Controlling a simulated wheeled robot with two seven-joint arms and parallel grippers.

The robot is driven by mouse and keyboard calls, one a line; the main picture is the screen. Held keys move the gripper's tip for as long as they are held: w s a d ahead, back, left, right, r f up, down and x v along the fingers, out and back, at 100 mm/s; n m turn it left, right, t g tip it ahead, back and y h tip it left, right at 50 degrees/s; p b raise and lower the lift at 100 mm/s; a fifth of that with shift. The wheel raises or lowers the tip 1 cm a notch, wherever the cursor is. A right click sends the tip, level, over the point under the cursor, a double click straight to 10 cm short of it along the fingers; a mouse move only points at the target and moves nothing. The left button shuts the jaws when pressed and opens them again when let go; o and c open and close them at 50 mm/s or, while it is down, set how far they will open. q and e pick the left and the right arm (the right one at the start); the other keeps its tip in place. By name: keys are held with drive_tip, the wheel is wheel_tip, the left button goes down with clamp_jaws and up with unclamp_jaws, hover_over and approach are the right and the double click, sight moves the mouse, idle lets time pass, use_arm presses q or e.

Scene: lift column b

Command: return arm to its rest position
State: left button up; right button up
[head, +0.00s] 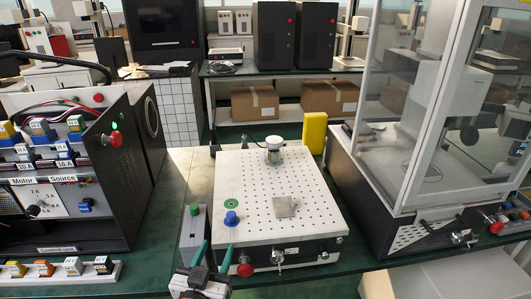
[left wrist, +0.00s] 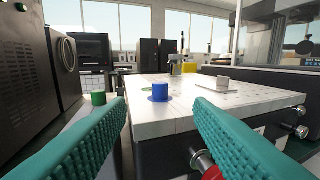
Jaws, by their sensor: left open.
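My left gripper (head: 217,246) is at the bottom middle of the head view, near the front left corner of the perforated white platform (head: 265,225). Its two teal fingers are apart with nothing between them. In the left wrist view the open gripper (left wrist: 160,104) points towards the platform's front edge, with the blue cylinder (left wrist: 160,92) farther off beyond the fingertips. The right gripper is in neither view.
On the platform are a blue cylinder (head: 231,218), a grey square piece (head: 285,207) and a metal fixture (head: 274,148). A red knob (head: 244,270) is close beside the gripper. A control unit (head: 60,170) stands left, a glazed enclosure (head: 403,205) right.

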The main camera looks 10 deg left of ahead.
use_arm(q)
drive_tip(key=s+a+f+m+g, duration=0.1)
drive_tip(key=s+a+f+g, duration=0.1)
drive_tip(key=s+f+g, duration=0.65)
drive_tip(key=s+a+f+g, duration=0.1)
drive_tip(key=s+f+g, duration=0.5)
drive_tip(key=s, duration=0.6)
wheel_tip(320, 180, down, 26)
drive_tip(key=s+g, duration=0.1)
drive_tip(key=s, duration=0.1)
drive_tip(key=s+a+f+m+g, duration=0.1)
drive_tip(key=s+a+f, duration=0.2)
drive_tip(key=s+f, duration=1.2)
drive_tip(key=shift+s+f+y, duration=0.3)
drive_tip(key=shift+s+f, duration=0.1)
drive_tip(key=shift+s, duration=0.3)
